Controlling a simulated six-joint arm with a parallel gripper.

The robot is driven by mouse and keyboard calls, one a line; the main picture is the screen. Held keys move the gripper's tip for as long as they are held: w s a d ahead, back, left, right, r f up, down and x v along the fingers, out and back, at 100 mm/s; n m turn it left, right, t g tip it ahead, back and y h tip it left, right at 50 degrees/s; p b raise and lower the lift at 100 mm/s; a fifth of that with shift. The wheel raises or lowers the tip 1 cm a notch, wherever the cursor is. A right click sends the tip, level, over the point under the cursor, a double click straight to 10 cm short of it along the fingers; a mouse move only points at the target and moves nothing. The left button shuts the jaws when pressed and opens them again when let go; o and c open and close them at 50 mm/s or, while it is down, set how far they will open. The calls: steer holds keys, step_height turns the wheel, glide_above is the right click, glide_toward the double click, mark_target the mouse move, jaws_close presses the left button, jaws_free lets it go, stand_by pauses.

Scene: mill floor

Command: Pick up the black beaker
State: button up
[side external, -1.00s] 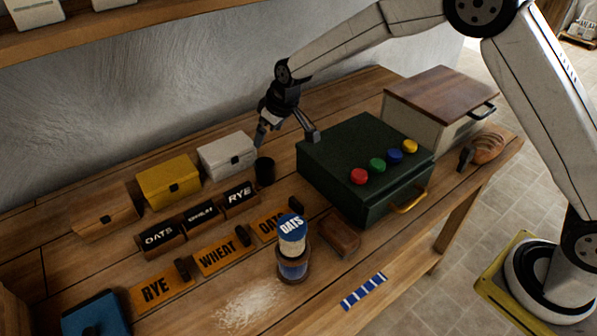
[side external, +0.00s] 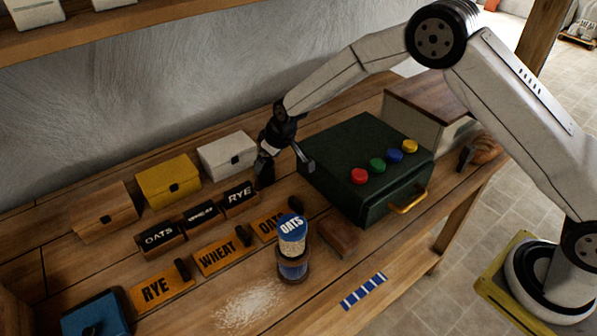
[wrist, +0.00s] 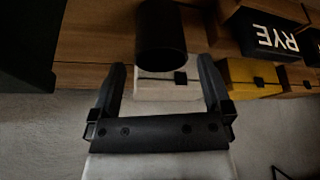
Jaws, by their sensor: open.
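The black beaker (wrist: 160,36) stands upright on the bench in the wrist view. It lies just beyond the fingertips, roughly centred between them. My gripper (wrist: 161,68) is open and empty, with one finger on each side of the view. In the side view my gripper (side external: 284,168) is low over the bench, between the white box and the green cabinet. The beaker is largely or wholly hidden there behind the near-left finger.
A white box (side external: 227,153) and a yellow box (side external: 169,181) stand along the wall. A RYE block (side external: 240,199) sits to the left of my gripper. The green cabinet (side external: 345,150) with coloured buttons stands close on the right. An oats jar (side external: 292,238) stands in front.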

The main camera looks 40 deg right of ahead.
steer(key=shift+w+f, duration=0.1)
steer(key=shift+f, duration=0.15)
steer(key=shift+x, duration=2.45)
steer(key=shift+r, duration=0.1)
steer(key=c, duration=1.3)
steer(key=shift+r, duration=0.1)
steer(key=shift+r, duration=0.75)
steer(key=s+d+r, duration=0.1)
steer(key=s+r, duration=0.2)
steer(key=s, duration=0.1)
steer(key=s+r, duration=0.4)
steer(key=s, duration=0.1)
steer(key=s+d+r, duration=0.1)
steer(key=s+r, duration=0.3)
steer(key=shift+s+d+r, duration=0.15)
steer(key=shift+s+d, duration=0.15)
steer(key=shift+s, duration=0.05)
